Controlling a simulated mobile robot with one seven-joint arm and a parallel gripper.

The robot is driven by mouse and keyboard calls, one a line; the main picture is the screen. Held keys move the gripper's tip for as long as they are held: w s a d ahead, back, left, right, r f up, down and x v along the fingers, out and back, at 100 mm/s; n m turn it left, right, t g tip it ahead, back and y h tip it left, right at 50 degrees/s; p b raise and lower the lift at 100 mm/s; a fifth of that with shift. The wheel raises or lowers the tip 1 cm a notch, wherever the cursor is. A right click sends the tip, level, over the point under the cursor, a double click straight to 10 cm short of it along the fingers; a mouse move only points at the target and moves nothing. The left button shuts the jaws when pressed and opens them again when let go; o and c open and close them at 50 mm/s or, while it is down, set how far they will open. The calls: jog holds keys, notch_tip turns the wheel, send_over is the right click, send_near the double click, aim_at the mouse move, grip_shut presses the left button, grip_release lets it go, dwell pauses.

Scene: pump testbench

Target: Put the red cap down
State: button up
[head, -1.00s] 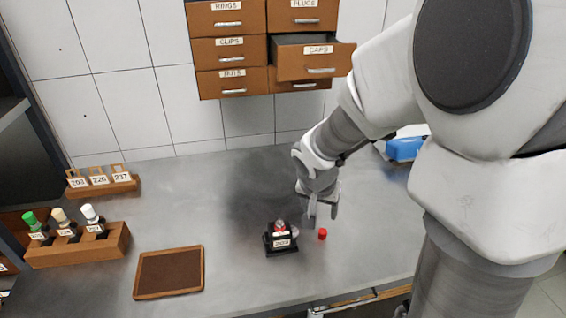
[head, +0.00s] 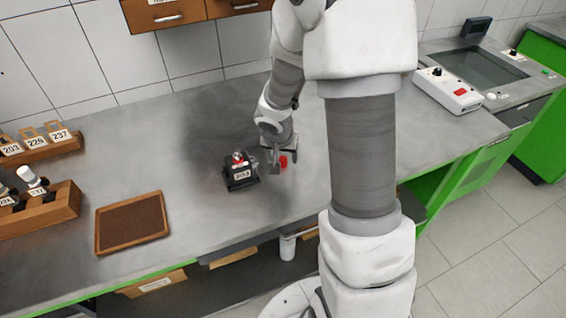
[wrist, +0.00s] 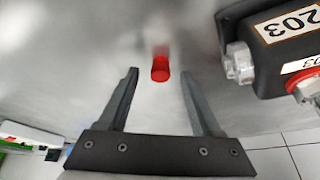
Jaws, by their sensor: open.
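The small red cap (head: 283,162) stands on the grey bench top, just right of the black pump block (head: 240,173) labelled 203. In the wrist view the red cap (wrist: 160,69) lies beyond the fingertips, between the lines of the two fingers and not touching either. My gripper (head: 284,166) is open and empty, pointing down close to the cap; its two spread fingers also show in the wrist view (wrist: 158,82). The pump block (wrist: 285,55) stands to the right of the fingers there, with a metal fitting on its side and a red-ringed part.
A brown tray (head: 132,222) lies left on the bench. A wooden rack (head: 47,207) with bottles and a tag rack (head: 40,146) stand further left. A white box with a red button (head: 447,91) is at the right. Bench between tray and pump is clear.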

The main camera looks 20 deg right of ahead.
jog(key=shift+w+d+f, duration=0.1)
jog(key=shift+w+f, duration=0.05)
jog(key=shift+f, duration=0.2)
jog(key=shift+c, duration=0.3)
grip_shut()
jog(key=shift+r, duration=0.15)
